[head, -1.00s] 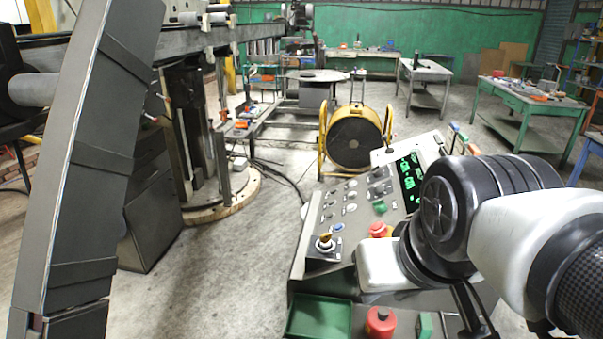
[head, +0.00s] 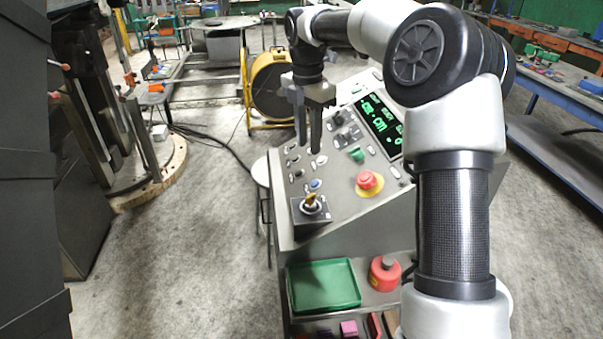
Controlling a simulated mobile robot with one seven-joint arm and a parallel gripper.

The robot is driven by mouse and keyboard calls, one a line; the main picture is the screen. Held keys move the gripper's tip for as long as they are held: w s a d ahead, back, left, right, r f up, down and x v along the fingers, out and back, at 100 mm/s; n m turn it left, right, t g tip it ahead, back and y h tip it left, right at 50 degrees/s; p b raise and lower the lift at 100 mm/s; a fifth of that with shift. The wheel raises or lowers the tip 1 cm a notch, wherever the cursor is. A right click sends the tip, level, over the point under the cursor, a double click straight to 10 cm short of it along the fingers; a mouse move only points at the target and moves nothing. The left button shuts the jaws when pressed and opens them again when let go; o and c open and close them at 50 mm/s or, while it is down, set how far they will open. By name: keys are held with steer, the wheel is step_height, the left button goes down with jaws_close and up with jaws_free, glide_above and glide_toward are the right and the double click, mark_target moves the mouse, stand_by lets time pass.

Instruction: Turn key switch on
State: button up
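The key switch (head: 311,204) sits on a dark square plate at the lower left of the sloped grey control panel (head: 290,228). It has a yellowish key or knob standing up from a round base. My gripper (head: 309,148) points down over the panel's left side, above and beyond the key switch in the picture. Its two dark fingers are apart with a gap between them, and nothing shows between them. The fingers appear clear of the key switch; their exact height over the panel is hard to tell.
A red emergency button (head: 367,181) on a yellow base, a green button (head: 356,155) and a lit display (head: 380,120) are on the panel. A green tray (head: 324,286) and a red round object (head: 384,273) sit on the shelf below. A yellow fan (head: 270,85) stands behind.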

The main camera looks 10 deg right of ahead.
steer(key=w+d+f+n, duration=0.1)
steer(key=w+f, duration=0.1)
glide_toward(310, 196)
steer(key=f, duration=0.8)
steer(key=shift+w+d+f, duration=0.1)
steer(key=shift+d+f, duration=0.1)
steer(key=shift+f, duration=0.1)
jaws_close()
